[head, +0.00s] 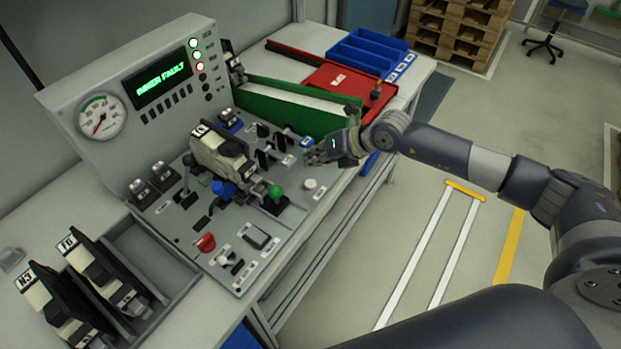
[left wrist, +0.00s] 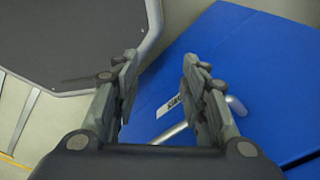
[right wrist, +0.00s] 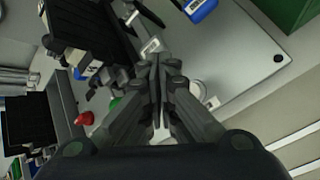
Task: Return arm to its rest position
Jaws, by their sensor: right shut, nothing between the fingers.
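My right arm (head: 440,148) reaches in from the right in the head view. Its gripper (head: 318,155) hangs over the front right edge of the control console, near the levers and a blue-tipped lever. In the right wrist view the right gripper's fingers (right wrist: 155,75) are together with nothing between them. My left gripper (left wrist: 158,85) shows only in the left wrist view. Its two fingers stand apart and empty, with a blue cabinet face (left wrist: 245,70) and a silver handle (left wrist: 235,105) beyond them.
The console has a lit fault display (head: 163,78), a gauge (head: 101,116), a green knob (head: 275,192) and a red knob (head: 206,242). A red tray (head: 345,90) and blue bins (head: 368,52) stand behind. Black modules (head: 95,268) sit at lower left.

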